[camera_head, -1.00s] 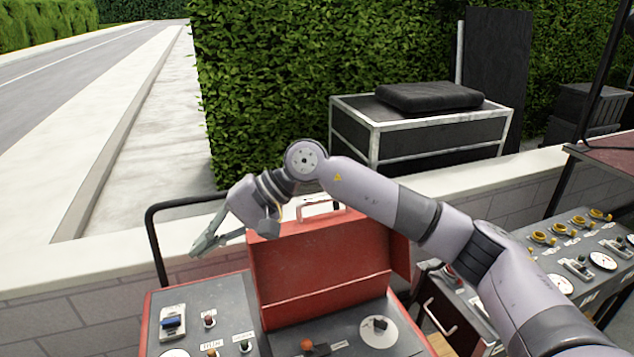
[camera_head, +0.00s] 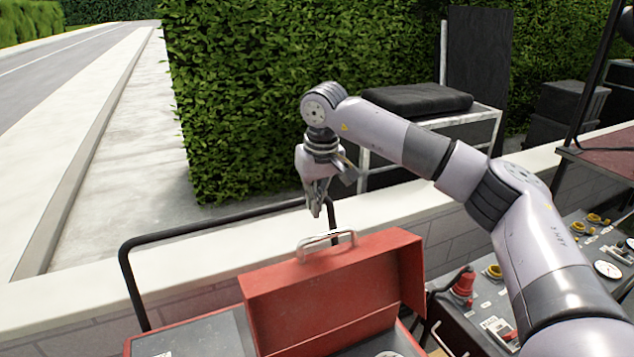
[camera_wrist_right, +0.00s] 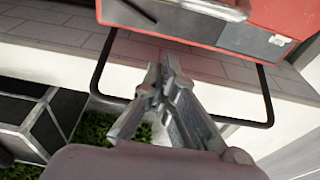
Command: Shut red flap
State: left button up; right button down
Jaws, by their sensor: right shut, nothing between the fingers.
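The red flap (camera_head: 335,288) stands raised on the truck's control panel, with a metal handle (camera_head: 327,240) on its top edge. My right gripper (camera_head: 316,208) points down above and behind the handle, apart from it; its fingers are shut and empty. In the right wrist view the gripper (camera_wrist_right: 165,72) shows in the middle, with the red flap (camera_wrist_right: 265,15) at the top right and its handle (camera_wrist_right: 222,8) near the top edge. My left gripper is not in view.
A black rail (camera_head: 130,280) runs behind the panel. A low pale-topped wall (camera_head: 190,270) lies beyond it. A second panel with yellow knobs and gauges (camera_head: 590,245) is at right.

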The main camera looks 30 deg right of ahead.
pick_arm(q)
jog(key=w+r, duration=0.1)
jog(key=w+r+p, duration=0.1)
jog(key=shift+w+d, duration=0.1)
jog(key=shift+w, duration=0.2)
pick_arm(e)
jog(key=s, duration=0.1)
jog(key=s+f, duration=0.1)
jog(key=s, duration=0.1)
jog(key=shift+s+a+f, duration=0.15)
jog(key=shift+s+f, duration=0.1)
jog(key=shift+f, duration=0.15)
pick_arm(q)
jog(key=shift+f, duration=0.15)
